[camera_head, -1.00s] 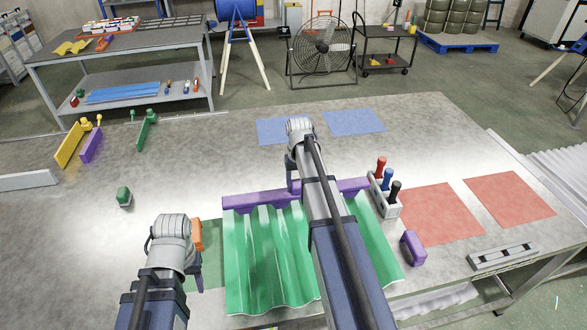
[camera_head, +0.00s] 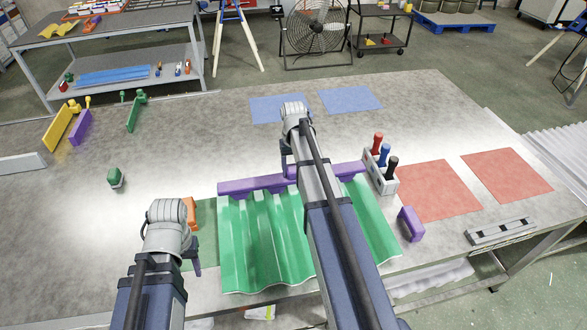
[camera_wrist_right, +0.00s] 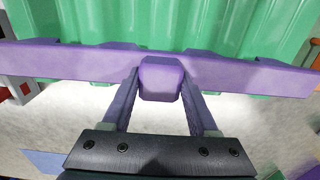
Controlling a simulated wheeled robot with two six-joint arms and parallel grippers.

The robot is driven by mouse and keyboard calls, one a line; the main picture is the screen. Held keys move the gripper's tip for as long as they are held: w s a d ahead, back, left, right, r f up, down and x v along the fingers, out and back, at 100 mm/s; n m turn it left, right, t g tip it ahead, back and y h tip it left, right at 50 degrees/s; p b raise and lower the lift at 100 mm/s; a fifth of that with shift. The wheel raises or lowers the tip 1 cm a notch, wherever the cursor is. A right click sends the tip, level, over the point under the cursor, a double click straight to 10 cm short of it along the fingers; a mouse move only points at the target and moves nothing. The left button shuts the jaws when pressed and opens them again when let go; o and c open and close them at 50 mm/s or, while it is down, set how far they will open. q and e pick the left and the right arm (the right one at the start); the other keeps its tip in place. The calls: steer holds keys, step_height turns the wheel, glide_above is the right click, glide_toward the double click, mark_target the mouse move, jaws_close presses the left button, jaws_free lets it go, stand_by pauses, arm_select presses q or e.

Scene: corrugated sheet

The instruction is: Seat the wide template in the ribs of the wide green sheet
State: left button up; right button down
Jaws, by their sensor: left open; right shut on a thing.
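The wide green sheet (camera_head: 260,240) lies on the bench with its ribs running from front to back. The purple wide template (camera_head: 240,187) lies across its far end, and also shows in the right wrist view (camera_wrist_right: 230,72). My right gripper (camera_wrist_right: 160,85) is shut on the template's middle knob. The template's toothed edge faces the sheet's end; I cannot tell whether the teeth are in the ribs. In the head view my right arm hides part of the sheet and template. My left gripper (camera_head: 194,245) is open, left of the sheet, beside an orange piece (camera_head: 190,212).
A tool holder (camera_head: 382,178) with several handles and a small purple block (camera_head: 410,223) stand close right of the sheet. Red mats (camera_head: 437,190) lie further right.

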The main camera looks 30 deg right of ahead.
mark_target(293, 180)
steer(key=shift+f+b, duration=2.2)
steer(key=shift+f, duration=0.4)
steer(key=shift+f, duration=0.15)
steer(key=shift+c, duration=0.4)
jaws_free()
step_height(293, 180, up, 8)
steer(key=p, duration=0.7)
steer(key=shift+p, duration=0.3)
steer(key=shift+f, duration=0.1)
